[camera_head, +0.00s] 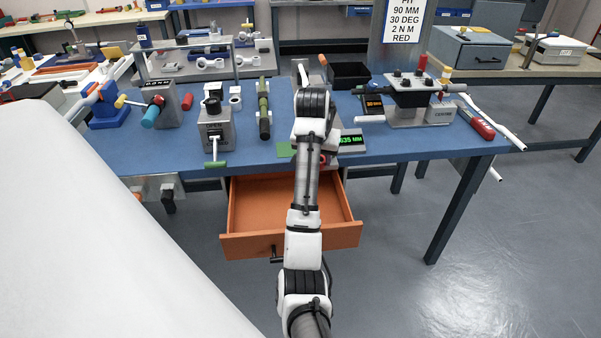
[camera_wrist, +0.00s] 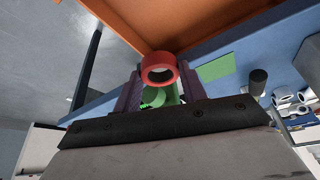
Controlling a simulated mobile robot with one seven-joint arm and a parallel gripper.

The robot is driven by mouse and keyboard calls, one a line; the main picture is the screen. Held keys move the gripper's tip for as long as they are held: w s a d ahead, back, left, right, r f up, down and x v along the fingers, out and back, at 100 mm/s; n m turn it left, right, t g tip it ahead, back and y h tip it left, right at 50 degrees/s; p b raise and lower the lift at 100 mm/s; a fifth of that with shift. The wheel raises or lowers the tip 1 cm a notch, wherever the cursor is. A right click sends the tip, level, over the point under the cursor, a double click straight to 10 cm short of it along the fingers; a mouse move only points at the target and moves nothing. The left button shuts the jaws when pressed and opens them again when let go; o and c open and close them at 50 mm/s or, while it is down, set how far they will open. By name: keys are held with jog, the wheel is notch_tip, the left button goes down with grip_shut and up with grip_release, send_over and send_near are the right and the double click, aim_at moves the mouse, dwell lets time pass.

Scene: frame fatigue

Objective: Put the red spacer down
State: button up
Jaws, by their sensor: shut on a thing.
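The red spacer (camera_wrist: 170,75) is a short hollow ring. In the wrist view it sits between the two purple fingers of my gripper (camera_wrist: 160,78), which is shut on it. A green piece (camera_wrist: 153,97) shows just behind the ring, between the fingers. In the head view my arm hides most of the gripper; a small red part (camera_head: 323,159) shows beside the arm at the bench's front edge. I cannot tell whether the spacer touches anything below it.
An orange drawer (camera_head: 250,240) stands open below the blue bench (camera_head: 390,152). A green patch (camera_wrist: 216,68) lies on the bench near the spacer. A display reading 635 MM (camera_head: 352,140) is right of my arm. Fixtures and tools crowd the bench on both sides.

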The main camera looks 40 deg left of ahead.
notch_tip(320, 180, down, 20)
jog(key=p, duration=0.2)
jog(key=shift+s+p, duration=0.1)
jog(key=shift+p, duration=0.3)
jog(key=o, duration=1.1)
